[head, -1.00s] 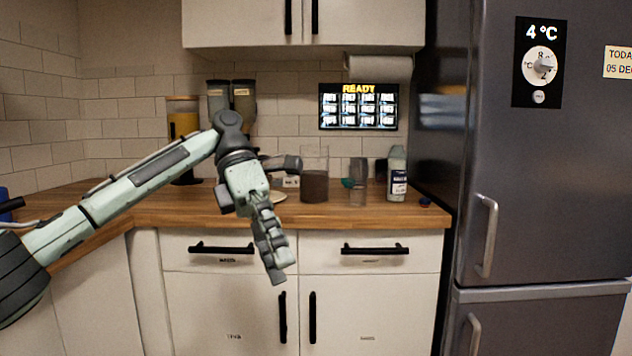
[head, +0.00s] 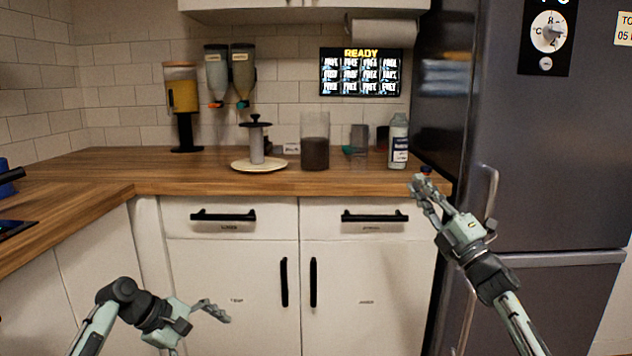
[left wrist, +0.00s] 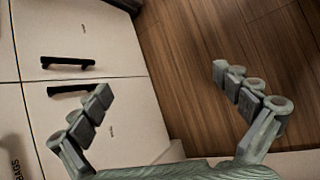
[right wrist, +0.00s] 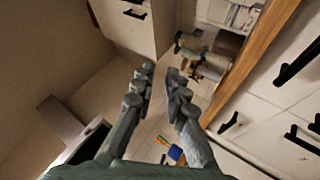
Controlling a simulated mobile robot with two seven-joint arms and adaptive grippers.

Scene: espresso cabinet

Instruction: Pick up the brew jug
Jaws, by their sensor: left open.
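A tall clear jug with dark brown contents (head: 315,152), which looks like the brew jug, stands upright on the wooden counter. Nothing touches it. My left gripper (head: 217,311) is low in front of the cabinet doors, well below the counter. It is open and empty, with its fingers wide apart in the left wrist view (left wrist: 163,83). My right gripper (head: 424,186) is near the counter's right front end, apart from the jug. In the right wrist view (right wrist: 160,75) its fingertips have a narrow gap with nothing between them. The jug is not recognisable in the wrist views.
The fridge (head: 545,170) borders the right.

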